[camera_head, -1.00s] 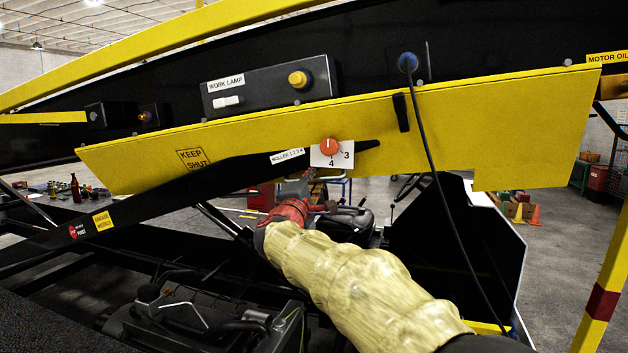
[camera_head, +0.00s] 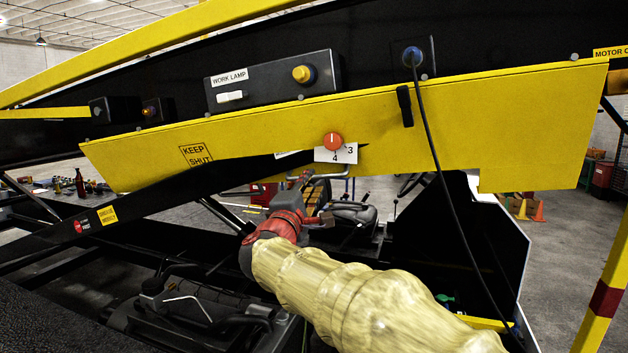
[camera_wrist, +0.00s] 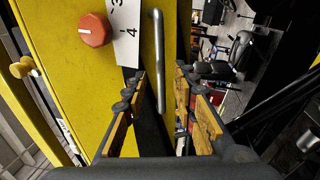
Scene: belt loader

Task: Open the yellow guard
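The yellow guard (camera_head: 500,120) is a long panel along the machine's side, marked KEEP SHUT (camera_head: 196,154). It hangs down and looks closed. In the wrist view the guard (camera_wrist: 60,40) fills the left side. A metal bar handle (camera_wrist: 158,50) stands out near its edge, beside the red knob; in the head view it shows just under the knob plate (camera_head: 330,176). My gripper (camera_wrist: 160,82) is open, with the handle's near end between its fingers and a gap on both sides. In the head view my gripper (camera_head: 308,190) is small and partly hidden below the guard's lower edge.
A red knob (camera_head: 333,141) sits on a numbered white plate. A black strut (camera_head: 150,195) crosses before the guard's lower left. A black cable (camera_head: 450,190) hangs down the right part. A lamp box (camera_head: 272,84) is above. A seat (camera_head: 350,215) stands behind.

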